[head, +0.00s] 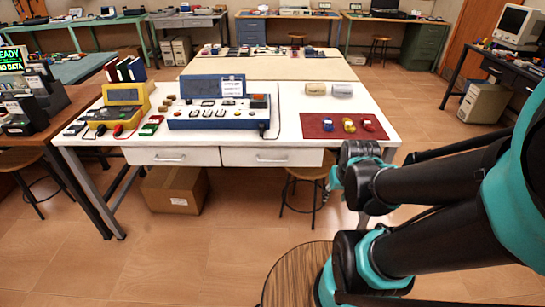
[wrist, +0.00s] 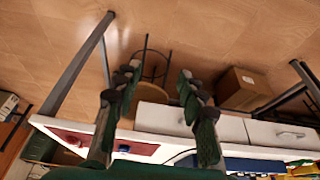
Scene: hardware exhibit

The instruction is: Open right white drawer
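The right white drawer (head: 272,157) is flush with the front of the white table, with a small handle at its middle. In the wrist view, which is upside down, the same drawer (wrist: 158,119) shows between my fingers and is partly hidden by one of them. The left white drawer (head: 170,157) beside it is also shut. My gripper (wrist: 157,75) is open and empty, its two dark fingers spread apart. In the head view, the end of my arm is near the table's right front side, right of the right drawer. No contact with the drawer shows.
A cardboard box (head: 174,190) lies below the left drawer.

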